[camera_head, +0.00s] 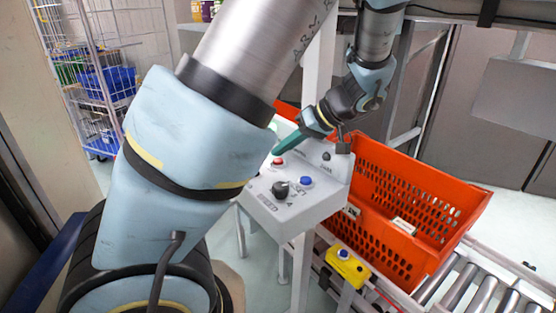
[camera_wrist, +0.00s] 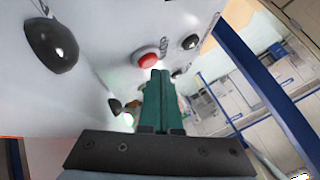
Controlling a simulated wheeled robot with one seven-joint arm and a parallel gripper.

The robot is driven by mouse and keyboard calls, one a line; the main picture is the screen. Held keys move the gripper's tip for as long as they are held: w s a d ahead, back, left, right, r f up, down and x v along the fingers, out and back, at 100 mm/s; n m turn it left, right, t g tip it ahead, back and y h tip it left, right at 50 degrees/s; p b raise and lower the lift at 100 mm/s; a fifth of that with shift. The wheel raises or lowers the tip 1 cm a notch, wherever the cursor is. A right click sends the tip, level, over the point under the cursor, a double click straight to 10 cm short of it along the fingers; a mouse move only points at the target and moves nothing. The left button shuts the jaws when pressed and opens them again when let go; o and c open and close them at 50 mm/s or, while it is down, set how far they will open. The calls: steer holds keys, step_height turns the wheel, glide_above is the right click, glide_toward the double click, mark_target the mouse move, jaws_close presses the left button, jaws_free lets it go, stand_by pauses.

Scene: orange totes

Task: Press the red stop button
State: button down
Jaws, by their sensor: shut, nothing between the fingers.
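The red stop button (camera_head: 278,161) sits on the sloped face of a light grey control box (camera_head: 325,203). In the wrist view the red button (camera_wrist: 149,61) shows just beyond my fingertips, slightly left of them. My gripper (camera_head: 280,149) has teal fingers and comes in from the upper right, its tips close to the button. In the wrist view my gripper (camera_wrist: 160,73) has its two fingers together with nothing between them. The fingertips partly overlap the lower edge of the button in that view; I cannot tell whether they touch it.
A black knob (camera_head: 280,189) and a blue button (camera_head: 306,181) are on the same box. A yellow box with a blue button (camera_head: 347,266) is below. A wire cage cart (camera_head: 95,60) stands at left.

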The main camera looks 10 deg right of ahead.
mark_target(282, 162)
steer(key=shift+s+a+f+b, duration=0.1)
steer(key=shift+s+f+b, duration=0.1)
steer(key=shift+f+b, duration=0.25)
steer(key=shift+s+a+f+b, duration=0.1)
steer(key=shift+s+f+b, duration=0.15)
steer(key=shift+f, duration=0.4)
stand_by(0.6)
steer(key=shift+r, duration=0.1)
steer(key=shift+w+r+p, duration=0.1)
steer(key=shift+r+p, duration=0.15)
steer(key=shift+p, duration=0.2)
steer(key=shift+w+d+r+p, duration=0.1)
steer(key=shift+d+r+p, duration=0.05)
steer(key=shift+r+p, duration=0.45)
step_height(282, 162, up, 5)
steer(key=p, duration=0.3)
steer(key=shift+w+f, duration=0.15)
steer(key=shift+f, duration=0.05)
